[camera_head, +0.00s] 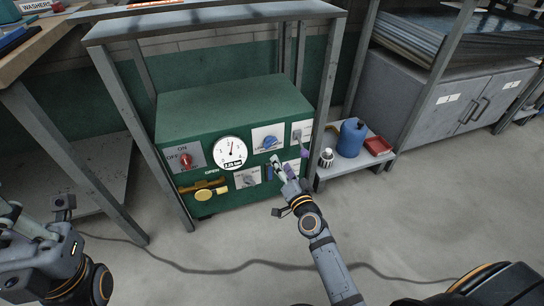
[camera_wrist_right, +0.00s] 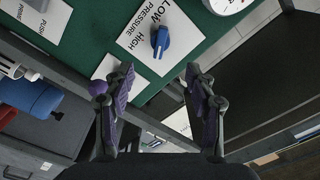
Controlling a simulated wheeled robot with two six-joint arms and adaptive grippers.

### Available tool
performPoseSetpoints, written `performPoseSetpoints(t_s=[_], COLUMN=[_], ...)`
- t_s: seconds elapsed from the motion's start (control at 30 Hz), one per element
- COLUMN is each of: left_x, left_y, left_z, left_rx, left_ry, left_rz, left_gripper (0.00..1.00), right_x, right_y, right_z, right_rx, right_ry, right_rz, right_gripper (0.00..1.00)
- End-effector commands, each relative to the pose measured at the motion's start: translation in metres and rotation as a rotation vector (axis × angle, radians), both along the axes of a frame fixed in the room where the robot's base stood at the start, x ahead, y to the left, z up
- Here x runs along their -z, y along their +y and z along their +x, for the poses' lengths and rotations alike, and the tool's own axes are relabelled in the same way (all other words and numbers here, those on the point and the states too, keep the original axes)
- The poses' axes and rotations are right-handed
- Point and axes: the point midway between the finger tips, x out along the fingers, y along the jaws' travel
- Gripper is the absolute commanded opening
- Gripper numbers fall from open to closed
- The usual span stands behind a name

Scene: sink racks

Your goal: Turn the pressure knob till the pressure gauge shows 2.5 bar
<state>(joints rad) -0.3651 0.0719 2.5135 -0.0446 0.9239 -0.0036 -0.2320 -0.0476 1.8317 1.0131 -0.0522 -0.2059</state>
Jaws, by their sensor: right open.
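The blue pressure knob (camera_head: 269,142) is on a white plate on the front of the green box (camera_head: 225,103). In the right wrist view the knob (camera_wrist_right: 160,40) sits on its plate marked LOW, PRESSURE and HIGH, ahead of the open fingers and apart from them. The round white pressure gauge (camera_head: 229,151) is left of the knob; its small readout is hard to read. My right gripper (camera_head: 284,170) is open and empty, below and right of the knob. It also shows in the right wrist view (camera_wrist_right: 158,76). My left gripper (camera_head: 22,222) is at the lower left, its jaws unclear.
A red ON/OFF switch (camera_head: 186,161) and a yellow valve (camera_head: 204,194) are on the box's left. A grey metal frame (camera_head: 176,160) stands around the box. A blue jug (camera_head: 352,137) and a red item (camera_head: 378,146) are on a low shelf at right. The floor in front is mostly clear.

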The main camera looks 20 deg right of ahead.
Motion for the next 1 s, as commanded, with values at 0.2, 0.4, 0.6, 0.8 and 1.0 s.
performPoseSetpoints(t_s=[0.2,0.4,0.6,0.8,1.0], left_x=[-0.005,-0.005,-0.001,0.000,-0.001], left_y=[0.000,0.000,0.000,0.000,0.000], left_z=[0.001,0.001,0.002,0.002,0.002], left_rx=[0.001,0.002,0.000,0.000,0.000], left_ry=[0.003,0.005,0.005,0.005,0.005], left_rz=[0.000,0.000,0.000,0.001,0.001], left_gripper=[0.00,0.00,0.00,0.00,0.00], right_x=[-0.004,-0.002,0.000,-0.001,-0.001], right_y=[0.001,0.002,0.003,0.004,0.004], right_z=[0.018,0.062,0.094,0.105,0.105], right_rx=[-0.001,-0.001,-0.001,-0.001,-0.001], right_ry=[-0.002,0.001,0.002,0.002,0.003], right_rz=[0.000,-0.003,-0.003,-0.002,-0.002], right_gripper=[0.56,0.56,0.56,0.56,0.56])
